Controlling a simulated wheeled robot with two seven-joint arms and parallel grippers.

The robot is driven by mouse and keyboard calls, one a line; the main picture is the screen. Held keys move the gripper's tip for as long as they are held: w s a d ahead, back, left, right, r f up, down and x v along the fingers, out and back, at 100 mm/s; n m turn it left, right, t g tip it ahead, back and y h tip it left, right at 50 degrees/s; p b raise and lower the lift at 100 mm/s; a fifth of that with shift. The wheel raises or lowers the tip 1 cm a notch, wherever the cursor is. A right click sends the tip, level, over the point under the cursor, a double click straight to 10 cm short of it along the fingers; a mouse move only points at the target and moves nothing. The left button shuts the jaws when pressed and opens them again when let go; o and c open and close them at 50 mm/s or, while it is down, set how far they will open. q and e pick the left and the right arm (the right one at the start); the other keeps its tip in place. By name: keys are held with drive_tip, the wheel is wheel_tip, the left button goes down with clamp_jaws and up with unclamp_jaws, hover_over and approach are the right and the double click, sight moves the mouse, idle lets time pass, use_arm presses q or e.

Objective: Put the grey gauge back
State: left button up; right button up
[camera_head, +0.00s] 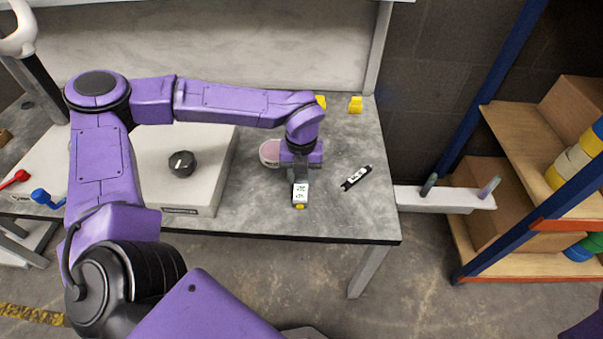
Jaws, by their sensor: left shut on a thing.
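A small gauge (300,192) with a pale display face and a yellow tip is at my left gripper (300,178), near the front of the grey table (245,213). My left gripper points down and is shut on this gauge. The fingers are mostly hidden by the wrist, and I cannot tell whether the gauge touches the table top. A second, black gauge (355,178) with a white display lies tilted on the table to the right, apart from the gripper. My right gripper is not in view.
A pale round dish (269,153) sits just left of my left wrist. Two yellow blocks, one (355,104) clear and one (320,102) by my arm, stand at the table's back. A grey box with a black knob (182,163) is on the left. Shelving (525,150) stands right.

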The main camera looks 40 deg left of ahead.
use_arm(q)
drive_tip(key=shift+f, duration=0.3)
drive_tip(key=o, duration=1.2)
drive_tip(key=shift+o, duration=0.2)
wheel_tip(320, 180, up, 11)
drive_tip(key=p, duration=0.2)
drive_tip(key=shift+f, duration=0.15)
